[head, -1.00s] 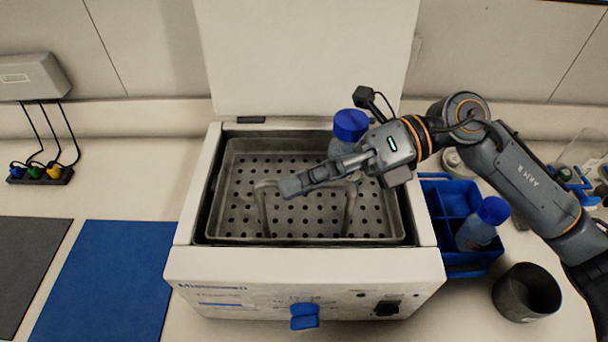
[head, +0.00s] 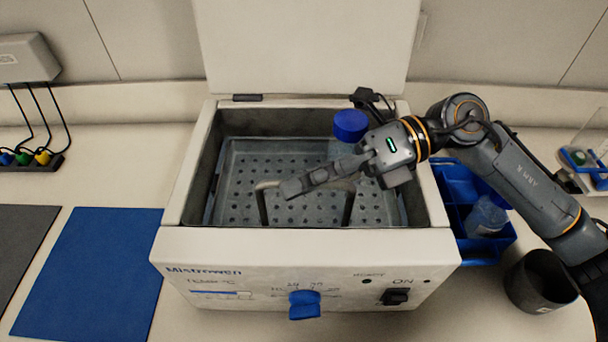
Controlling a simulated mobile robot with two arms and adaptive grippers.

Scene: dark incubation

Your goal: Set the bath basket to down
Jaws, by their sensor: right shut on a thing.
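The bath basket (head: 275,165) is a grey metal tray with a perforated floor and an upright bar handle (head: 264,207). It sits down inside the white water bath (head: 190,210), its rim below the bath's top edge. My right gripper (head: 305,182) reaches in from the right and is shut on the top bar of the handle, hiding much of that bar. A bottle with a blue cap (head: 350,124) stands at the back right of the basket, partly hidden behind my gripper. My left gripper is not in view.
The bath's lid (head: 305,45) stands open behind. A blue knob (head: 304,305) and a power switch (head: 395,296) are on its front. Right of it are a blue rack (head: 475,252) with a bottle and a dark cup (head: 541,281). A blue mat (head: 90,270) lies left.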

